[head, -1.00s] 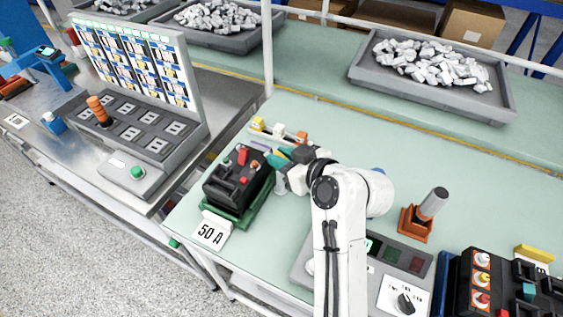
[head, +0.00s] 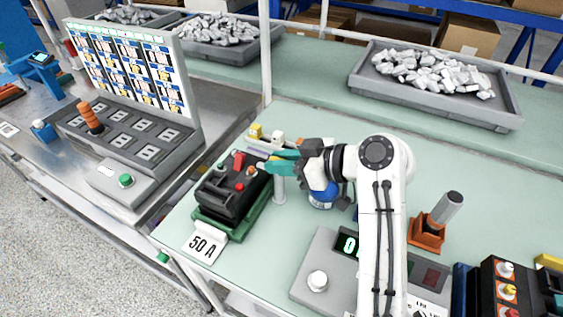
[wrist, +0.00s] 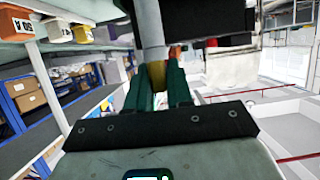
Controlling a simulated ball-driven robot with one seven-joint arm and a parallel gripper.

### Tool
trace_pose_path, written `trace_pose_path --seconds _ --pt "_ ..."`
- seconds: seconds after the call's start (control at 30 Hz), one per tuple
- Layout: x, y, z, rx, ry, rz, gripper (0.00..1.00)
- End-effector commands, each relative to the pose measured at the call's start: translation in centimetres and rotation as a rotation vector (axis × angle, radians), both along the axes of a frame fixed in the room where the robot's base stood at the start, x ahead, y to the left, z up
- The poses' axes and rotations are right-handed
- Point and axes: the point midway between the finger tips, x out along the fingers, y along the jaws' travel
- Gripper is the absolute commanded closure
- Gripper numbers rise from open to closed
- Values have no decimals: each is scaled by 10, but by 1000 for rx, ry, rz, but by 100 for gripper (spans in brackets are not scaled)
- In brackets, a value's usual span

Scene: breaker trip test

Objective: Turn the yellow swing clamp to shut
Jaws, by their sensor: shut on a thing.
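My gripper (head: 268,162), with teal fingers, reaches leftward beside the black breaker (head: 232,188) in its green cradle (head: 243,218). In the wrist view the fingers (wrist: 157,82) are shut on a yellow piece (wrist: 157,74), which I take to be the swing clamp's arm or handle. It sits against a grey post (wrist: 150,28). The grey post (head: 279,189) also stands beside the breaker's right side in the head view. The fingers mostly hide the clamp there, so I cannot tell its exact angle.
Small yellow and white blocks (head: 264,136) stand on a rail behind the breaker. A "50 A" card (head: 204,246) lies in front. A blue round object (head: 323,196) is under my wrist. A grey control box (head: 318,279) and an orange holder (head: 427,233) are to the right.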

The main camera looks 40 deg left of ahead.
Motion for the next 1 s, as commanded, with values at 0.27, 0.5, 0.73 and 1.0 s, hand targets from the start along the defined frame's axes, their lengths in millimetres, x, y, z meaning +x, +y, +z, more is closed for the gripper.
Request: trace_pose_path --seconds 0.27,0.5,0.73,1.0 --pt "1 1 2 3 -3 -3 71" --pt "0 0 1 1 -2 -2 58" --pt "2 -5 3 3 -2 -3 58" --pt "14 -47 20 3 -4 -6 58"
